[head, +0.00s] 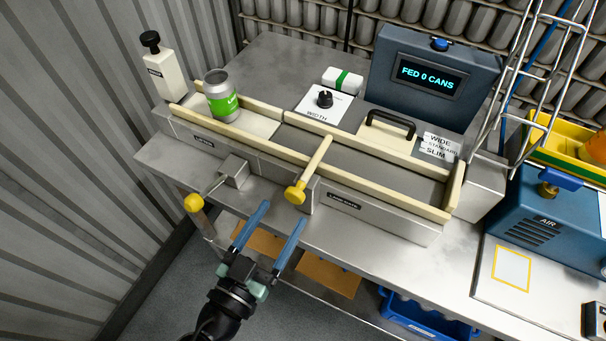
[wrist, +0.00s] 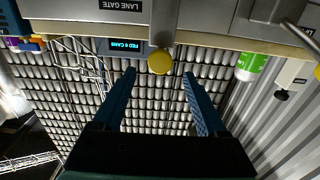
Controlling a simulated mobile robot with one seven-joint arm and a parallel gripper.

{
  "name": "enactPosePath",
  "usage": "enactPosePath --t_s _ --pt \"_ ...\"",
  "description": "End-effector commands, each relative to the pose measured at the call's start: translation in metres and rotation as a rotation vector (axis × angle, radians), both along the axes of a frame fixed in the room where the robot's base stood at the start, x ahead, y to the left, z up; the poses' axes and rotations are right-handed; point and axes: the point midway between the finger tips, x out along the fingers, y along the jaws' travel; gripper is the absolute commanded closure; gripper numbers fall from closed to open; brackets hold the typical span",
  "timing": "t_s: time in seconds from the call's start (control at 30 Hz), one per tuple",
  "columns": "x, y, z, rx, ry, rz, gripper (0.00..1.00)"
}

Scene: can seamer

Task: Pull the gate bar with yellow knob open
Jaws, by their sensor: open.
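The gate bar (head: 316,163) is a cream bar lying across the lane, with a yellow knob (head: 295,194) on its near end beside the "LANE GATE" label. In the wrist view the yellow knob (wrist: 160,61) appears between the two fingertips in the picture, with the grey gate housing behind it. My gripper (head: 284,212) is open and empty, its blue fingers pointing at the machine from the front. The fingertips are close to the knob; I cannot tell the exact gap. My gripper also shows in the wrist view (wrist: 159,73).
A second yellow knob (head: 194,203) sits on the lifter lever to the left. A green-labelled can (head: 222,96) stands at the lane's left end. A blue display box (head: 432,76) reads "FED 0 CANS". A blue crate (head: 425,319) is below the table.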

Motion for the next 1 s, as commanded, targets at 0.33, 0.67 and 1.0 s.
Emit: enactPosePath --t_s 0.33,0.67,1.0 --pt "0.062 -0.036 0.003 0.001 0.000 -0.004 0.25" --pt "0.084 -0.048 0.001 0.003 0.001 -0.001 0.25" --pt "0.084 -0.048 0.000 0.003 0.001 -0.001 0.45"
